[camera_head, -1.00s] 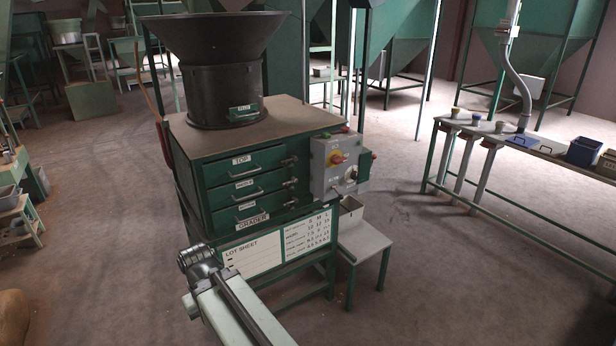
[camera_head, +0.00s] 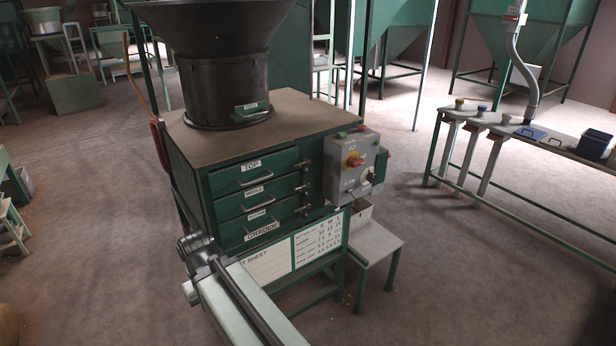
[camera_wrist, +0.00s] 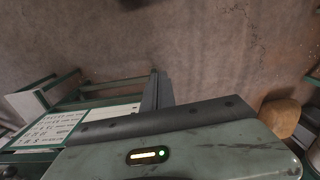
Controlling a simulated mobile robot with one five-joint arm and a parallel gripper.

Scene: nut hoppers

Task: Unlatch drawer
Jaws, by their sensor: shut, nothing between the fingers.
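The green grader cabinet (camera_head: 196,190) stands in the middle of the head view. Its front has three drawers, one above another: the top drawer (camera_head: 233,181), the middle drawer (camera_head: 236,203) and the bottom drawer (camera_head: 240,226). All look shut. Small metal latches sit at their right ends, such as the top latch (camera_head: 302,164); their exact positions are too small to tell. My gripper (camera_wrist: 157,88) is shut and empty in the wrist view, over floor and beside the lot sheet (camera_wrist: 50,127). My arm is low in front of the cabinet in the head view, apart from the drawers.
A grey control box (camera_head: 350,168) with a yellow and red switch projects at the cabinet's right front. A small side table (camera_head: 375,243) stands below it. A long bench (camera_head: 560,153) is at the right. The floor between them is clear.

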